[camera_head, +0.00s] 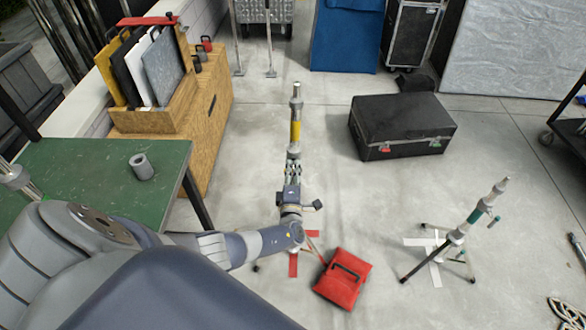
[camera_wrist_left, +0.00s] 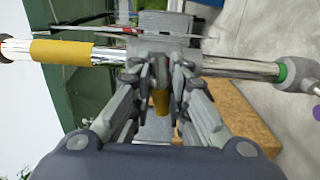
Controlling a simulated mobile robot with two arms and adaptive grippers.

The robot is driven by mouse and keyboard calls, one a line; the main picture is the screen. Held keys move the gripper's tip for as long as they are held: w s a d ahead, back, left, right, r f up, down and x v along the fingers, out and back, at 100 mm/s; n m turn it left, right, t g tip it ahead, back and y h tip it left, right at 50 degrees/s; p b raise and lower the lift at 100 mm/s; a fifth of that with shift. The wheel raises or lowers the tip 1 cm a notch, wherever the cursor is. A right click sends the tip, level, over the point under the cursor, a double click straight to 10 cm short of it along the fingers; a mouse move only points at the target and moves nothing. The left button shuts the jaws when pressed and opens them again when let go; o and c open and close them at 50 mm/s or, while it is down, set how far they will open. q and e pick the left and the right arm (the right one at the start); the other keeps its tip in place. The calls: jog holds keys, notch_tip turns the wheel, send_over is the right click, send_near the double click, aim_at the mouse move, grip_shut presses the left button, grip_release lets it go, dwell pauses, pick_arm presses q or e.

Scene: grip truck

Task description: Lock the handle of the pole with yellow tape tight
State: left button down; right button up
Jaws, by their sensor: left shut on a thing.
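The pole with yellow tape (camera_head: 295,131) stands upright in the middle of the head view, its lower part hidden behind my left arm. In the left wrist view the same pole (camera_wrist_left: 62,51) runs across the picture, with a grey clamp collar (camera_wrist_left: 165,22) at its middle. My left gripper (camera_head: 293,170) is at the pole just below the tape. In the left wrist view its fingers (camera_wrist_left: 162,80) are closed together at the collar, on the small handle, which they mostly hide. My right gripper is not in view.
A second tripod pole with green tape (camera_head: 474,216) stands at the right. A red bag (camera_head: 343,278) lies by the first pole's base. A black case (camera_head: 402,125) lies behind. A green table (camera_head: 95,185) and a wooden cabinet (camera_head: 208,120) stand at the left. Open floor lies between the poles.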

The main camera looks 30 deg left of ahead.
pick_arm(q)
jog(key=shift+d, duration=0.15)
dwell(0.4)
jog(key=c, duration=1.6)
grip_release()
jog(key=shift+o, duration=0.7)
jog(key=v, duration=1.1)
jog(key=shift+s+d, duration=0.1)
jog(key=shift+s, duration=0.35)
